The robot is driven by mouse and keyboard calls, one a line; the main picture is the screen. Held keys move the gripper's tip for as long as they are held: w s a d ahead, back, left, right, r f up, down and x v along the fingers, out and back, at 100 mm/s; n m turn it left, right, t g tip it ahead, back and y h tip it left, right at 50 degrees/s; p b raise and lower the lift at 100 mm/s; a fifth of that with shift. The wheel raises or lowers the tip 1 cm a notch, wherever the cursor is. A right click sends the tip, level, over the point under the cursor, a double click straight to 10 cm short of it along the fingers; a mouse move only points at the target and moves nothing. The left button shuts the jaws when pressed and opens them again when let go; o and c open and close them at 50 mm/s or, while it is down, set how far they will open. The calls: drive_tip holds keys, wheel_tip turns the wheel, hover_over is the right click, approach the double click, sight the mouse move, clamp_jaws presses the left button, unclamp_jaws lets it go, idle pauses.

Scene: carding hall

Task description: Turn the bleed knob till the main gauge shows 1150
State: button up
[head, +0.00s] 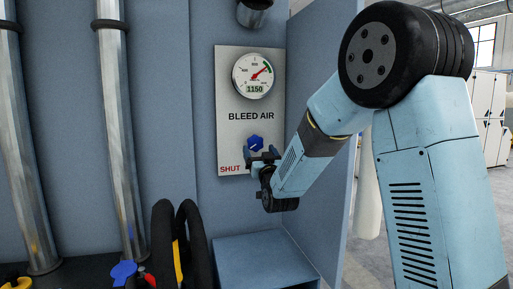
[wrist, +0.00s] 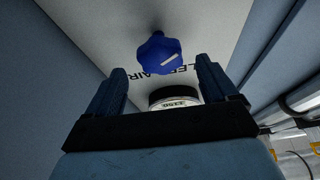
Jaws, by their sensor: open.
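The blue bleed knob (head: 256,143) sits on a pale panel (head: 234,130) marked BLEED AIR, with SHUT in red at lower left. The round main gauge (head: 253,76) above it reads 1150 on its display, its red needle pointing to the upper right. My gripper (head: 262,156) is open, just below and in front of the knob. In the wrist view the knob (wrist: 158,52) shows a white line and stands clear of both fingers, ahead of the gap between them. The gauge (wrist: 180,95) is partly hidden there; its digits are too small to read surely.
A side wall (head: 322,150) stands close right of the panel, and a blue box (head: 262,262) juts out below. Metal pipes (head: 118,130) run down the left. Black hoses (head: 175,240), a blue valve handle (head: 123,272) and a red one (head: 149,279) are at lower left.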

drive_tip(key=v, duration=0.8)
drive_tip(key=shift+s+f, duration=0.2)
drive_tip(key=shift+s, duration=0.1)
drive_tip(key=shift+d, duration=0.1)
